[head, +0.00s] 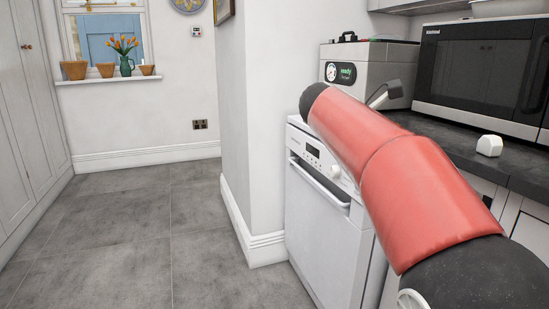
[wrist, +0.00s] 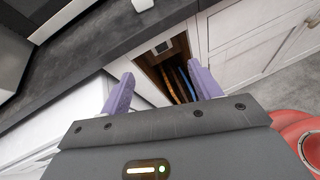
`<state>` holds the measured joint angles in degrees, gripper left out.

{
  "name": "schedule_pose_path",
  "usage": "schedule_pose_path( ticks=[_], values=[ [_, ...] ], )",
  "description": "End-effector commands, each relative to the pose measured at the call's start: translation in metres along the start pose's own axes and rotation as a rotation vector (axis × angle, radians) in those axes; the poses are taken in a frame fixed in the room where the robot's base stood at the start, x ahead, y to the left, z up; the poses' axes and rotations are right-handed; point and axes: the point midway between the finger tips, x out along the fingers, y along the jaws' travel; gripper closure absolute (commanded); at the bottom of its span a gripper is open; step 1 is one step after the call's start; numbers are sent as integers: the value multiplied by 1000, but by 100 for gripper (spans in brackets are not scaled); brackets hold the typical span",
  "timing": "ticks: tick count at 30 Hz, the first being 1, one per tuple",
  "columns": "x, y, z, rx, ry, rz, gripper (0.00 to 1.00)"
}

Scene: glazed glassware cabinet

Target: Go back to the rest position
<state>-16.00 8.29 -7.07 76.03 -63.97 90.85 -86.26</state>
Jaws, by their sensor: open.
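My gripper (wrist: 160,69) shows in the wrist view with its two purple fingers spread wide apart. Nothing is between the fingers. Beyond them is an open narrow compartment (wrist: 150,70) under the dark countertop, with several thin upright boards (wrist: 180,82) in it, brown and blue. The gap between the fingertips and the compartment is hard to judge. In the head view my red arm crosses the right half, in front of the counter and a white appliance. I cannot make out the gripper there.
The dark countertop (head: 440,143) holds a microwave (head: 480,75), a grey machine (head: 362,70) and a small white block (head: 489,145). A white front-door appliance (head: 325,215) stands below. A wall corner (head: 250,120) juts out beside it. The grey floor (head: 130,230) at left is clear.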

Motion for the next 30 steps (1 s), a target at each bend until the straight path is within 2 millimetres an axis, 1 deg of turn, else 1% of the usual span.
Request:
schedule_pose_path(
  ticks=[1,5,8,11,14,15,17,18,20,21,24,25,27,30],
  values=[
    [3,-8,-2,31,29,5,37],
    [10,-27,-17,139,129,20,37],
    [14,-47,-33,248,226,25,37],
    [16,-74,-55,390,346,12,37],
    [14,-110,-86,589,502,-31,37],
    [12,-128,-101,689,574,-61,37],
    [6,-155,-127,851,683,-126,37],
    [2,-172,-145,961,752,-179,37],
    [-6,-196,-170,1121,843,-267,37],
    [-11,-211,-186,1219,894,-330,37],
    [-20,-238,-218,1432,989,-478,37],
    [-22,-245,-226,1484,1007,-519,37],
    [-26,-256,-240,1578,1040,-595,37],
    [-29,-264,-252,1656,1064,-662,37]
  ],
)
